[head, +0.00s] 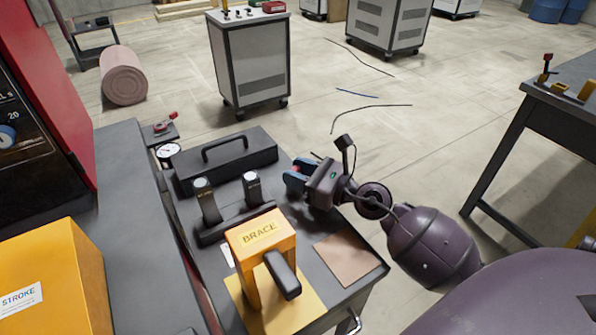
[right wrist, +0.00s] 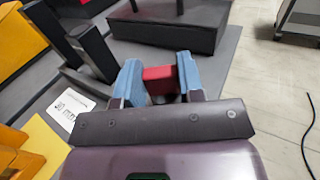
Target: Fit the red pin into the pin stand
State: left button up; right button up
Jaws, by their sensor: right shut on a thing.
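My right gripper (head: 294,178) reaches over the right side of the grey table. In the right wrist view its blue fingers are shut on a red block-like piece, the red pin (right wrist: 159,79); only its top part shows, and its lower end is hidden. In the head view the pin is hidden by the fingers. A dark stand with two upright posts (head: 228,226), perhaps the pin stand, is left of the gripper and apart from it. My left gripper is not in view.
A dark toolbox (head: 226,160) with a handle lies behind the stand. A yellow BRACE block (head: 262,236) with a black handle stands in front. A brown square pad (head: 348,258) lies at the table's right. A gauge (head: 168,150) is at the far left corner.

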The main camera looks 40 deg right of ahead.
jog(key=o, duration=1.1)
jog(key=shift+c, duration=0.2)
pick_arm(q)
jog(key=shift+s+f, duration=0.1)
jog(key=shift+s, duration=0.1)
pick_arm(e)
jog(key=shift+s+d+f, duration=0.1)
jog(key=shift+s+d, duration=0.05)
jog(key=shift+s, duration=0.1)
jog(key=b+v, duration=0.2)
jog(key=v, duration=0.7)
jog(key=shift+f, duration=0.15)
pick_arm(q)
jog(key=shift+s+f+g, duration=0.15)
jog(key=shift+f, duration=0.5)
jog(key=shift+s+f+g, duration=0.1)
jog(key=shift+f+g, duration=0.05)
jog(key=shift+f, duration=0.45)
pick_arm(e)
jog(key=shift+s+d+r, duration=0.25)
jog(key=shift+s, duration=0.35)
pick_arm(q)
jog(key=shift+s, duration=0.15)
